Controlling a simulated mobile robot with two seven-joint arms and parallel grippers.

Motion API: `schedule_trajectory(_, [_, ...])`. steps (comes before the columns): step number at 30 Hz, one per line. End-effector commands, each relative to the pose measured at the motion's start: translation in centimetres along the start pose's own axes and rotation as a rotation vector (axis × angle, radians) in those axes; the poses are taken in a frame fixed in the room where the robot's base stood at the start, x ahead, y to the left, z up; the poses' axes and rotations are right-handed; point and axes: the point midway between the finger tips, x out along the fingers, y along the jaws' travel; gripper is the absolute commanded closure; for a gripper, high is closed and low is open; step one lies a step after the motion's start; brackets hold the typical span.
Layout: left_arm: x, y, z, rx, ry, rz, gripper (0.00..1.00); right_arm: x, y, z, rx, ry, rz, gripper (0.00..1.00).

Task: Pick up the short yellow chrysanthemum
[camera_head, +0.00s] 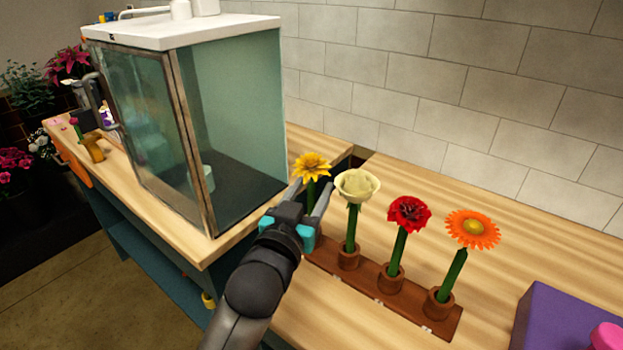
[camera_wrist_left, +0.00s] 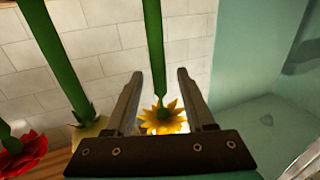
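The short yellow chrysanthemum (camera_head: 311,166) stands upright at the left end of a brown wooden flower holder (camera_head: 409,300). My left gripper (camera_head: 313,186) is just below its bloom, with one finger on each side of the green stem. In the left wrist view, which looks upside down, the yellow bloom (camera_wrist_left: 163,120) and its stem lie between the fingers of my open left gripper (camera_wrist_left: 160,78). Gaps show between the stem and both fingers. The base of the stem is hidden behind my gripper in the head view. My right gripper is not in view.
A cream rose (camera_head: 356,187), a red carnation (camera_head: 408,214) and an orange gerbera (camera_head: 472,229) stand in the same holder, to the right. A glass-fronted cabinet (camera_head: 235,130) is close on the left. A purple box (camera_head: 565,325) sits at the lower right.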

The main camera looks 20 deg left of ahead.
Motion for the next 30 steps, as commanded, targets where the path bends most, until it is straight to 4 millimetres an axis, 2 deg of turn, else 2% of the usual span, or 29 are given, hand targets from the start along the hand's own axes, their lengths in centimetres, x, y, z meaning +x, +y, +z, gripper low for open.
schedule_trajectory(2, [-0.02,0.00,-0.01,0.000,0.000,0.000,0.54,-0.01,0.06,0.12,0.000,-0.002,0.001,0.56])
schedule_trajectory(14, [-0.04,0.00,-0.01,0.001,0.001,0.000,0.99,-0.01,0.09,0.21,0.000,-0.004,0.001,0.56])
schedule_trajectory(30, [-0.04,0.00,-0.06,0.000,0.001,0.000,1.00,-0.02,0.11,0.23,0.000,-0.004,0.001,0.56])
